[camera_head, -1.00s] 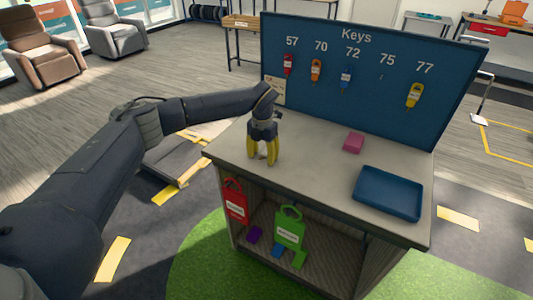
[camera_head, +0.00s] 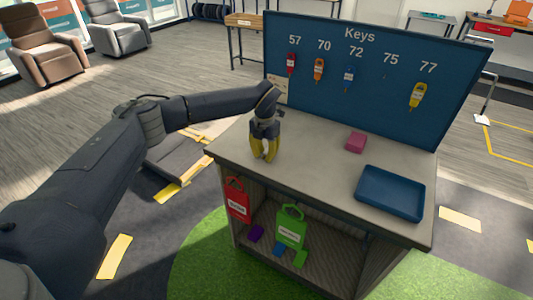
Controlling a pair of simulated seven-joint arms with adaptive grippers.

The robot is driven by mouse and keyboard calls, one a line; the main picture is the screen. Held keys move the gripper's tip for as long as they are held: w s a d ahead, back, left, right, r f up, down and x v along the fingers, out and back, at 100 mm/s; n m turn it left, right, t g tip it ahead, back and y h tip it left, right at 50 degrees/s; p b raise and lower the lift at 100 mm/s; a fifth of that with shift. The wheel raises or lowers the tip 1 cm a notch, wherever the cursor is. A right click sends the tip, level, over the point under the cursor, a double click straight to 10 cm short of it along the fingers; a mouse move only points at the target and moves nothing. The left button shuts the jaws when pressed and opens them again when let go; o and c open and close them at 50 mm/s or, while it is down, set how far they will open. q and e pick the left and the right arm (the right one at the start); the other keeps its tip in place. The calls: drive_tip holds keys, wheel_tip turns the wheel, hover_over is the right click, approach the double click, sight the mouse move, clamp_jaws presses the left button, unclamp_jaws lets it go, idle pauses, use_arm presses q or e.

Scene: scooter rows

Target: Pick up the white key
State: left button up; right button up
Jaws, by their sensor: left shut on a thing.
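My left gripper (camera_head: 264,157) points down with its yellow fingertips at the left part of the grey counter top (camera_head: 310,160), in front of the key board. Its fingers are drawn together on something small that they hide. I cannot make out a white key anywhere in view. On the blue key board (camera_head: 440,60), the place under 75 holds no key. A red key (camera_head: 291,63), an orange key (camera_head: 319,69), a blue key (camera_head: 348,78) and a yellow key (camera_head: 417,95) hang under 57, 70, 72 and 77. My right gripper is out of view.
A pink block (camera_head: 356,143) and an empty-looking blue tray (camera_head: 390,193) sit on the counter's right half. A red tag (camera_head: 237,200) and a green tag (camera_head: 290,228) hang at the counter's front. Small coloured blocks lie on the shelf below. The counter's middle is clear.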

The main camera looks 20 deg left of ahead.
sight(265, 154)
use_arm(q)
wheel_tip(265, 154, up, 20)
idle(0.6)
drive_tip(key=shift+d+f, duration=0.1)
idle(0.6)
